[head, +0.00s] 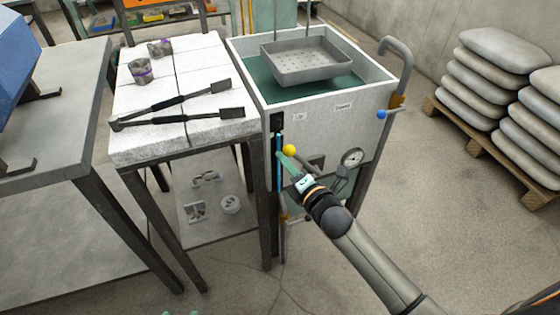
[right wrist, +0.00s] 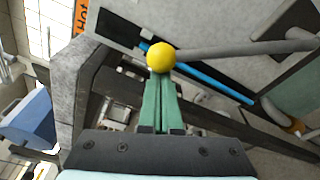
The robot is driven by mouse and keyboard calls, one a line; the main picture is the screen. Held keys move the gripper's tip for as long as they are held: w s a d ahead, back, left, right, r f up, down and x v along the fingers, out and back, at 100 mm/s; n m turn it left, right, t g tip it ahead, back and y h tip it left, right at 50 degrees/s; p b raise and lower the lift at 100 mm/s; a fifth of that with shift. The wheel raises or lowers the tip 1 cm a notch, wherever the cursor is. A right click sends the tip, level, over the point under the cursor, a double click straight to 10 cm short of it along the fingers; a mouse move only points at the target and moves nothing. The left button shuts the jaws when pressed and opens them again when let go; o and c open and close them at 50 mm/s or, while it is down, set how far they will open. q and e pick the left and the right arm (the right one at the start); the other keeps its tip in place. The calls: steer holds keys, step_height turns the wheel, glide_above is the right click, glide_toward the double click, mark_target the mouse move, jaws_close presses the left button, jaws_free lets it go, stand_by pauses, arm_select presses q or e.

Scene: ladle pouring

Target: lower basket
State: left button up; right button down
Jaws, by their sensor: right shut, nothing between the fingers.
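The grey perforated basket (head: 305,62) hangs from thin rods inside the open tank (head: 385,85), above dark green liquid (head: 270,85). A yellow ball knob (head: 289,150) sits on a lever at the tank's front; it also shows in the right wrist view (right wrist: 160,57), on a grey rod. My right gripper (head: 281,155) is shut and empty, its green fingertips (right wrist: 157,85) right at the knob. I cannot tell whether they touch it. Small green tips at the head view's bottom edge look like my left gripper (head: 181,313); the rest is cut off.
A blue vertical strip (head: 278,160), a pressure gauge (head: 352,157) and a blue knob (head: 381,114) are on the tank. Tongs (head: 180,100) lie on the white-topped table (head: 140,145) to the left. Stacked sacks (head: 490,70) stand on a pallet at right.

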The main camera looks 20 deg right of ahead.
steer(key=shift+d+r+m+p, duration=0.3)
steer(key=shift+d+r, duration=0.2)
steer(key=shift+r, duration=0.1)
steer(key=d+m+t, duration=0.2)
steer(key=d+m, duration=1.2)
steer(key=d, duration=0.8)
steer(key=shift+w+f+m+t+b, duration=0.15)
steer(key=shift+w+m+t+b, duration=0.15)
steer(key=shift+w+m+b, duration=0.1)
steer(key=shift+d+h, duration=0.2)
steer(key=shift+h, duration=0.1)
steer(key=shift+f, duration=0.1)
